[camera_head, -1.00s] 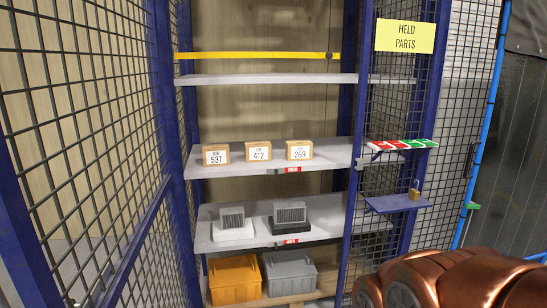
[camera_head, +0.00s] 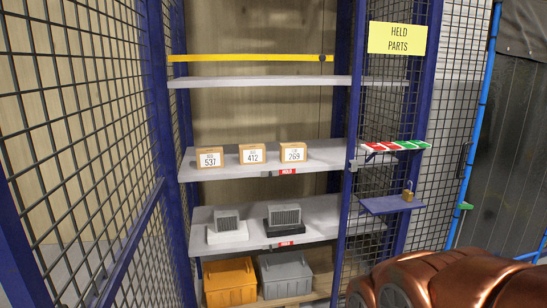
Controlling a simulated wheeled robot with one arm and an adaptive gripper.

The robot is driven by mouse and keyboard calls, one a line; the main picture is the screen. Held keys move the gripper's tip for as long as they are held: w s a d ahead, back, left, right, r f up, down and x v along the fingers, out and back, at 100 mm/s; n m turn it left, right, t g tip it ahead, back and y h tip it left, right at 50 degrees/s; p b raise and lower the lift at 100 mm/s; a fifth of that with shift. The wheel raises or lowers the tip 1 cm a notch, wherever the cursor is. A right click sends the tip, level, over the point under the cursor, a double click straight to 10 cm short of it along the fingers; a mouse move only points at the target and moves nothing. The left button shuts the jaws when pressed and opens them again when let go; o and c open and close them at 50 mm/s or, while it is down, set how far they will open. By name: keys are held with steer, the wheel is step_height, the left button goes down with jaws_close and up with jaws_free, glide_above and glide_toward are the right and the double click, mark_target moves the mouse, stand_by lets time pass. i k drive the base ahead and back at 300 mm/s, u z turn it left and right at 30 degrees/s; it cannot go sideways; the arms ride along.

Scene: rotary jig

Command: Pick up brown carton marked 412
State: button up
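The brown carton marked 412 (camera_head: 252,154) stands on the middle grey shelf (camera_head: 233,172) inside a blue-framed mesh cage. It is between the carton marked 537 (camera_head: 209,158) on its left and the carton marked 269 (camera_head: 293,154) on its right, with gaps on both sides. Its labelled face is toward me. My gripper is not in view. A copper-coloured part of my own arm shows at the lower right, well apart from the cartons.
The cage front is open between the left mesh panel (camera_head: 95,150) and the right blue post (camera_head: 347,150). A yellow bar (camera_head: 250,57) crosses high up. A lower shelf holds two grey blocks; orange (camera_head: 230,283) and grey (camera_head: 287,276) bins sit below. A small ledge (camera_head: 395,205) carries a padlock.

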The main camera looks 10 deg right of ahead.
mark_target(254, 153)
steer(key=z, duration=0.55)
steer(key=i, duration=1.05)
steer(key=z, duration=0.3)
steer(key=i, duration=1.2)
steer(key=u, duration=1.45)
steer(key=i, duration=0.7)
steer(key=u, duration=0.75)
